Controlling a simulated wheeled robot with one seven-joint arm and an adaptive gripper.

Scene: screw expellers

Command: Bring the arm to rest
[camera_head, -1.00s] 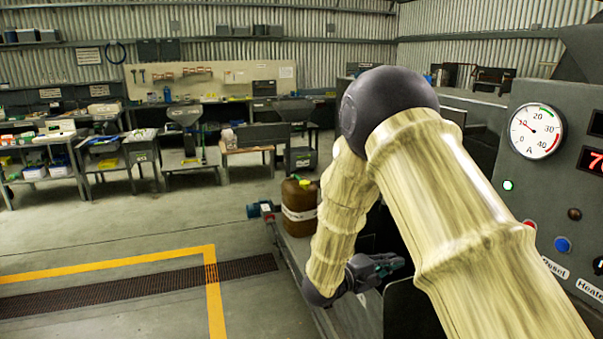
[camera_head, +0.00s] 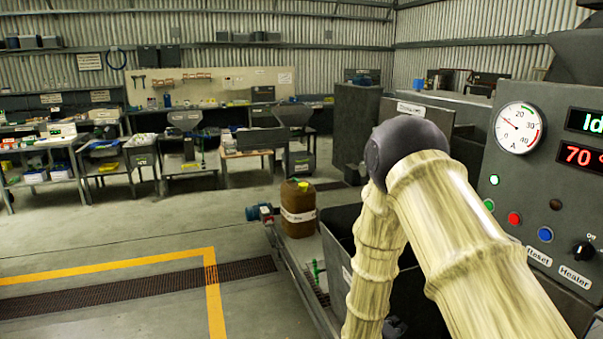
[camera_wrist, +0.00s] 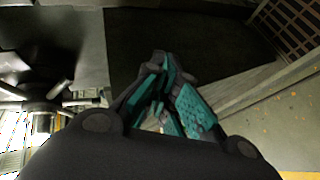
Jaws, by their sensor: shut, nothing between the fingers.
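My gripper (camera_wrist: 167,62) shows in the wrist view with its teal-padded fingers shut and empty. Below its fingertips is a dark bin-like surface, beside a pale metal ledge. In the head view my arm bends at a dark elbow on the right, and its forearm hangs downward in front of the machine.
A control panel (camera_head: 557,170) with a gauge, display and buttons stands close at the right. A brown jerrycan (camera_head: 298,222) and a dark open bin (camera_head: 338,232) are beside the forearm. The floor (camera_head: 110,215) at left is clear.

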